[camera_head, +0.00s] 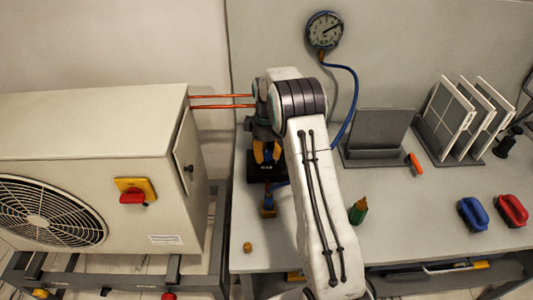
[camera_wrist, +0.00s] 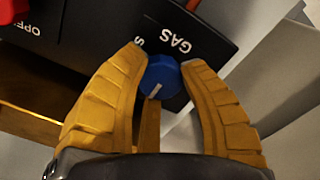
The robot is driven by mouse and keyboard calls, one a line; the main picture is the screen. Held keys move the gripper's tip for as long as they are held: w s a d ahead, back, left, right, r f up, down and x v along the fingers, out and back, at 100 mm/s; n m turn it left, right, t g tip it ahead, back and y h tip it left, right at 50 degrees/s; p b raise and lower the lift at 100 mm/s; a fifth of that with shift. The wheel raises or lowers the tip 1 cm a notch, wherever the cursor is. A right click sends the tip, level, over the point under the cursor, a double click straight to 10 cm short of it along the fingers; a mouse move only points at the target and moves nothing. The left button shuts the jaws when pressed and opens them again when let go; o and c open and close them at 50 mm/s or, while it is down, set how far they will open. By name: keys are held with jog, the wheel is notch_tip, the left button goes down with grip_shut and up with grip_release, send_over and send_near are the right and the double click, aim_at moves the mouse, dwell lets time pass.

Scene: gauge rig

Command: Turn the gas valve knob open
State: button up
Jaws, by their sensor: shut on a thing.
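The gas valve knob (camera_wrist: 161,78) is a blue knob with a white line on it, seen in the wrist view beside the black plate (camera_wrist: 205,30) lettered "GAS". My gripper (camera_wrist: 162,68) has two yellow fingers, one on each side of the knob, shut on it. In the head view my gripper (camera_head: 266,155) points down at the valve block on the table, and my arm hides the knob there. A red part (camera_wrist: 12,10) shows at the upper left of the wrist view, near the letters "OPE".
A round gauge (camera_head: 324,30) with a blue hose hangs on the back wall. Copper pipes (camera_head: 220,101) run from the outdoor unit (camera_head: 90,120) at left. A panel rack (camera_head: 465,120), a green bottle (camera_head: 358,210), and blue (camera_head: 472,213) and red (camera_head: 511,210) handled tools stand at right.

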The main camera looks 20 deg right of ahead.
aim_at(266, 153)
jog(key=shift+s+f, duration=0.15)
jog(key=o, duration=1.2)
jog(key=shift+r, duration=0.25)
notch_tip(266, 153, up, 12)
jog(key=shift+f, duration=0.15)
